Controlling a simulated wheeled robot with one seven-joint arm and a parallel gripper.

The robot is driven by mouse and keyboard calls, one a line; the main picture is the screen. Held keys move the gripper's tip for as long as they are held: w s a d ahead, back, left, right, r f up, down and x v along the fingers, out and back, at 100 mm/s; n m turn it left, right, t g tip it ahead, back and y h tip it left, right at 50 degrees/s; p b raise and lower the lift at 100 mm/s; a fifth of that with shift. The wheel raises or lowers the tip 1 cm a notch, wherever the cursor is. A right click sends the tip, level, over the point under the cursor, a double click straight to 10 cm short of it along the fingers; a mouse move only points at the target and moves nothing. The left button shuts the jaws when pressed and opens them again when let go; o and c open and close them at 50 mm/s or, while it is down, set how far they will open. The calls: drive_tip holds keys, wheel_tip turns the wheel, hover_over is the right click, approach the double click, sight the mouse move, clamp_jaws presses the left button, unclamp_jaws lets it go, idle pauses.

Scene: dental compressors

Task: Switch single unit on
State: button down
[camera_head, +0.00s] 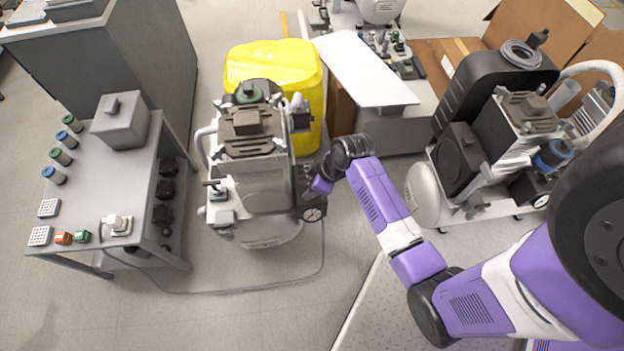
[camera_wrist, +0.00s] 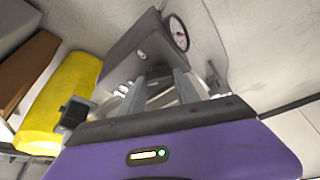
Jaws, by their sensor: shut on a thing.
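The single compressor unit (camera_head: 262,190) stands on the floor in the middle of the head view, with a grey tank and a dark-topped motor. My gripper (camera_head: 313,187) is at its right side, just above the round pressure gauge (camera_head: 313,214). In the wrist view, a grey box (camera_wrist: 138,48) on the unit lies right in front of my gripper (camera_wrist: 160,75), with the gauge (camera_wrist: 177,34) beside it. The fingers are shut on a small part at the face of this box, likely its switch. The part is mostly hidden between the fingers, and its position cannot be read.
A yellow bin (camera_head: 290,68) stands behind the unit. A grey table (camera_head: 130,165) with small parts is at left; a cable (camera_head: 230,291) runs from it along the floor. Another compressor (camera_head: 500,150) stands at right, near my arm. Open floor lies in front.

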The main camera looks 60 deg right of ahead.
drive_tip(key=m+p, duration=0.2)
drive_tip(key=m+h+p, duration=0.1)
drive_tip(key=m+p, duration=0.1)
drive_tip(key=m+h+p, duration=0.1)
drive_tip(key=m, duration=0.1)
drive_tip(key=shift+a+r+g+p, duration=0.2)
drive_tip(key=shift+a+g+p, duration=0.1)
drive_tip(key=shift+p, duration=0.1)
drive_tip(key=m+h+p, duration=0.1)
drive_tip(key=m, duration=0.2)
drive_tip(key=m+g+h+p, duration=0.1)
drive_tip(key=m, duration=0.2)
drive_tip(key=shift+w+f, duration=0.1)
drive_tip(key=shift+f, duration=0.1)
drive_tip(key=shift+m, duration=0.3)
drive_tip(key=c, duration=0.9)
unclamp_jaws()
drive_tip(key=shift+r, duration=0.1)
drive_tip(key=shift+p+v, duration=0.8)
drive_tip(key=shift+v, duration=3)
drive_tip(key=shift+a, duration=0.15)
